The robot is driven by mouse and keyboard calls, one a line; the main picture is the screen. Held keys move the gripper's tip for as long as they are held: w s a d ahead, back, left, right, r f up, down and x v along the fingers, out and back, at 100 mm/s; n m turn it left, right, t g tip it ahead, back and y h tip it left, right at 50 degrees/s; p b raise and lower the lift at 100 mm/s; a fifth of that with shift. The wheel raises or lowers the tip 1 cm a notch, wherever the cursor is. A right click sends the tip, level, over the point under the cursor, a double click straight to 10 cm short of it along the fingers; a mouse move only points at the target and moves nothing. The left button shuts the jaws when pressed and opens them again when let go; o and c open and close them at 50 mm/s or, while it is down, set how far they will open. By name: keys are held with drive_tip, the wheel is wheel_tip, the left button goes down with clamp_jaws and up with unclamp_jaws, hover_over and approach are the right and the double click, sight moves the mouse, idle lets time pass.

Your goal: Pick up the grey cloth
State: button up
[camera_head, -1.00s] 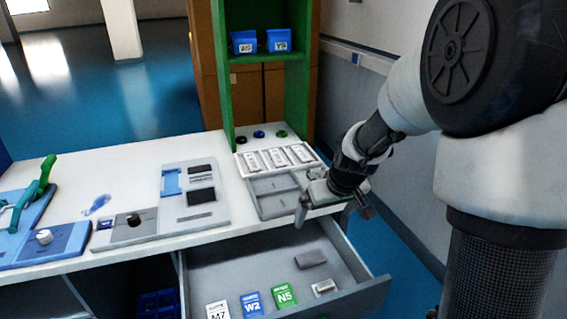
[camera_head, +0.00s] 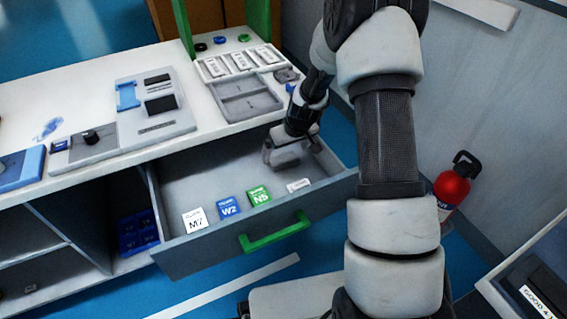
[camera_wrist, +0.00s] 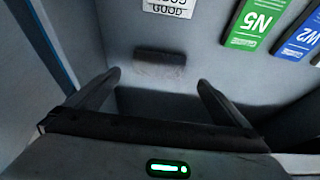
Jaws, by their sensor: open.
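The grey cloth (camera_wrist: 159,68) shows in the wrist view as a small dark folded block on the drawer floor. It lies ahead of and between my two fingertips. In the head view the cloth (camera_head: 287,161) is partly hidden under my gripper (camera_head: 292,152). My gripper, also in the wrist view (camera_wrist: 158,80), is open, with one finger to either side of the cloth. I see no finger closed on it. The gripper is low inside the open drawer, near its back right; the exact gap to the cloth is hard to tell.
The open drawer (camera_head: 200,250) also holds a white M7 card (camera_head: 195,220), a blue W2 card (camera_head: 229,207), a green N5 card (camera_head: 259,195) and a white label piece (camera_head: 299,185). The worktop edge runs behind the gripper. A red extinguisher (camera_head: 452,187) stands at right.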

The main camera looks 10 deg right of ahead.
sight(284, 159)
drive_tip(key=x, duration=0.2)
drive_tip(key=b+x, duration=0.1)
drive_tip(key=x, duration=0.2)
drive_tip(key=shift+d+f+b, duration=0.2)
drive_tip(key=shift+f+b, duration=0.1)
drive_tip(key=shift+f, duration=0.05)
drive_tip(key=c, duration=1.1)
